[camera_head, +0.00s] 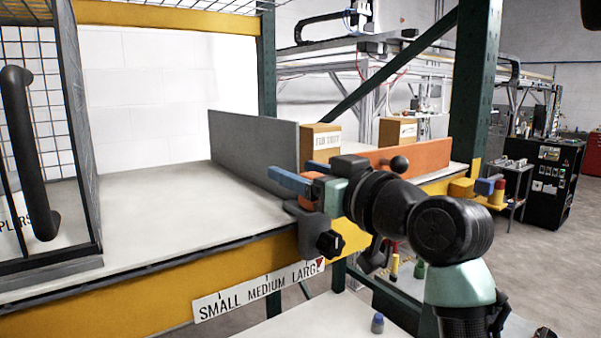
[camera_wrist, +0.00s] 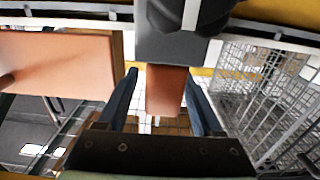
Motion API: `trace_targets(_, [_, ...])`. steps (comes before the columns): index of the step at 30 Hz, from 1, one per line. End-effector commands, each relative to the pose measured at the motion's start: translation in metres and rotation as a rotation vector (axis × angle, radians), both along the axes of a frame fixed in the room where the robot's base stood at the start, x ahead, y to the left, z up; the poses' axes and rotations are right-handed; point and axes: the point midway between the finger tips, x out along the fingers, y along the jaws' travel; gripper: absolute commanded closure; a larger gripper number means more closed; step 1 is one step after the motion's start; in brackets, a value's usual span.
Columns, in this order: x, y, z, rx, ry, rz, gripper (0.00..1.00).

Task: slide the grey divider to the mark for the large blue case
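The grey divider (camera_head: 255,150) stands upright across the pale shelf (camera_head: 190,205). Its front bracket (camera_head: 305,215) sits on the yellow front beam, with a black knob (camera_head: 328,244) below. A white strip (camera_head: 250,290) reads SMALL, MEDIUM, LARGE; a red pointer (camera_head: 320,264) is at the right end by LARGE. My gripper (camera_head: 300,178) is at the bracket. In the wrist view its blue fingers (camera_wrist: 160,82) stand on either side of an orange block (camera_wrist: 166,92) at the bracket (camera_wrist: 165,48). A gap shows on the left; contact on the right is unclear. No large blue case is visible.
An orange divider (camera_head: 425,155) stands to the right, with cardboard boxes (camera_head: 321,140) behind. A black wire cage (camera_head: 75,130) with a handle stands at the left. The shelf between cage and grey divider is clear. A lower table (camera_head: 325,318) holds a small blue item (camera_head: 377,323).

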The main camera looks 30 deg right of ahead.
Motion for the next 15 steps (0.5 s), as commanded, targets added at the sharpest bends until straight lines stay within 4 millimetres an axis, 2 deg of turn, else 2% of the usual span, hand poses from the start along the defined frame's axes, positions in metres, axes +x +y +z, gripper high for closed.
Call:
trace_targets(8, [-0.004, 0.0, -0.002, 0.0, 0.0, 0.0, 0.32])
trace_targets(11, [-0.016, -0.001, -0.004, -0.002, -0.001, -0.002, 0.32])
trace_targets(15, [-0.044, -0.002, -0.005, -0.003, -0.003, -0.002, 0.32])
